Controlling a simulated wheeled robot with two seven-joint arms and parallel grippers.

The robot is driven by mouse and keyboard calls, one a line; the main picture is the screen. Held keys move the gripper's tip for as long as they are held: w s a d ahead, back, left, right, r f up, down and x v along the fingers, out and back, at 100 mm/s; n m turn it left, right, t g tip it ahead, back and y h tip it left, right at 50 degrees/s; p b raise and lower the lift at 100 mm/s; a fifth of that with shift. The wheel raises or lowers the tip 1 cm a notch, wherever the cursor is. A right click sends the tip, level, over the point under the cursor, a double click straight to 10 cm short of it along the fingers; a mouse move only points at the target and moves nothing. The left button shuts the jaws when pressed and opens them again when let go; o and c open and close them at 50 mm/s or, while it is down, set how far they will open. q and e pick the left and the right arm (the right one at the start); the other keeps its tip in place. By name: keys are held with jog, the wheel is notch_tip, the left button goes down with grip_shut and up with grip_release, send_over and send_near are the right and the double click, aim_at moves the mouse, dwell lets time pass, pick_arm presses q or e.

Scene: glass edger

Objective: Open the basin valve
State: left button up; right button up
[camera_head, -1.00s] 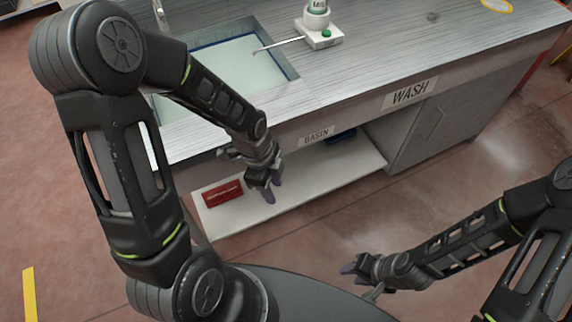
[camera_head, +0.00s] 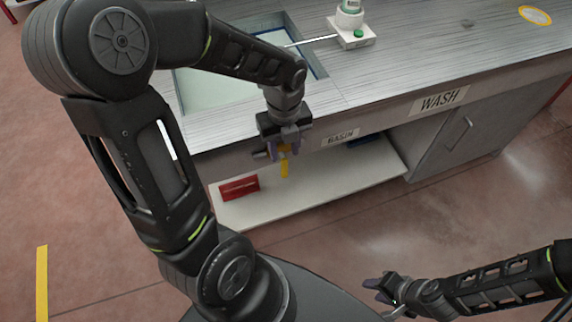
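The basin (camera_head: 205,88) is a sunken pool in the grey counter, partly hidden by my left arm. A yellow upright piece (camera_head: 284,168), which looks like the basin valve's handle, shows below the counter's front edge, left of the BASIN label (camera_head: 341,137).
A white shelf (camera_head: 320,190) under the counter holds a red box (camera_head: 239,188) and a blue item (camera_head: 364,141). A white device (camera_head: 351,36) with a thin spout stands beside the basin. A WASH-labelled cabinet (camera_head: 455,135) is at right. The floor in front is clear.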

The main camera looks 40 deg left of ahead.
aim_at(285, 176)
pick_arm(q)
jog(key=shift+f, duration=0.1)
notch_tip(285, 176, down, 8)
jog(key=shift+r, duration=0.15)
dwell(0.4)
grip_shut()
dwell(1.2)
